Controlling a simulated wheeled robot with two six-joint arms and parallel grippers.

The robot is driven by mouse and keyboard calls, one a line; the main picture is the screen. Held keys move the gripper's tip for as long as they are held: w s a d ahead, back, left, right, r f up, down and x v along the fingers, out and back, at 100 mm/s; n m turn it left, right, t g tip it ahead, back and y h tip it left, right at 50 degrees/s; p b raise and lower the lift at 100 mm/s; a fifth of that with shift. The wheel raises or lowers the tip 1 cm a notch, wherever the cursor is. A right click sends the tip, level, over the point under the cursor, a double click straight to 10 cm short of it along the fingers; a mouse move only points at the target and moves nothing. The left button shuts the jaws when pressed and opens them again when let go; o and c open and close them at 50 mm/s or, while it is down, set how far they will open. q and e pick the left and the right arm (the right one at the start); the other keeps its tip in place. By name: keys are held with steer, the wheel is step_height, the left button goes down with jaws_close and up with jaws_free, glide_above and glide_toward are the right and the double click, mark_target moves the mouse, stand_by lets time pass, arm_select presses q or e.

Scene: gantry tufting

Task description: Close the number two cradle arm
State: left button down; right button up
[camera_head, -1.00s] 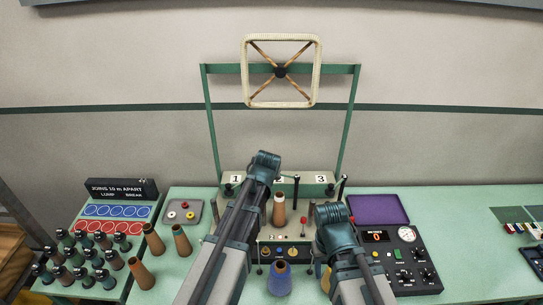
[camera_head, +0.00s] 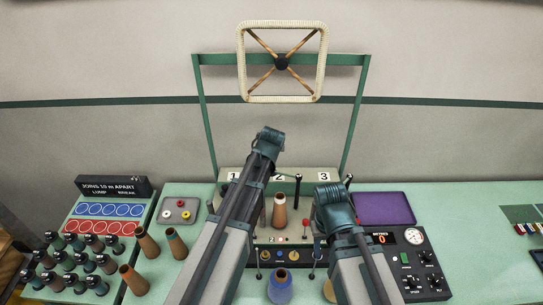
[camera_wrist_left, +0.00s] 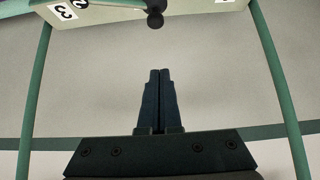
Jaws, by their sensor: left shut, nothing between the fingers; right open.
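The number two cradle arm (camera_head: 298,188) is a thin dark lever with a ball end, standing roughly upright just right of the "2" plate on the green rack. In the left wrist view its black ball end (camera_wrist_left: 155,19) shows at the top, beyond my fingertips and apart from them. My left gripper (camera_wrist_left: 159,72) is shut and empty, in front of the plain wall. In the head view my left arm (camera_head: 268,143) reaches up past the "1" plate, and its fingers are hidden. My right gripper (camera_head: 333,205) is open, low before the "3" plate; its fingers are hard to see.
A brown cone (camera_head: 280,213) stands below the "2" plate, and a blue cone (camera_head: 282,287) stands nearer. The number three lever (camera_head: 348,181) is close behind my right gripper. A control box (camera_head: 405,262) and purple tray (camera_head: 384,208) lie right; several cones and bobbins stand left.

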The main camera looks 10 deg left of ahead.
arm_select(q)
steer(key=f+b, duration=0.2)
steer(key=w+f+b, duration=0.1)
steer(key=f+b, duration=0.2)
steer(key=w+f+b, duration=0.1)
steer(key=f+b, duration=0.1)
steer(key=f, duration=0.1)
steer(key=shift+w+a+b, duration=0.25)
steer(key=shift+b, duration=0.15)
steer(key=shift+w, duration=0.1)
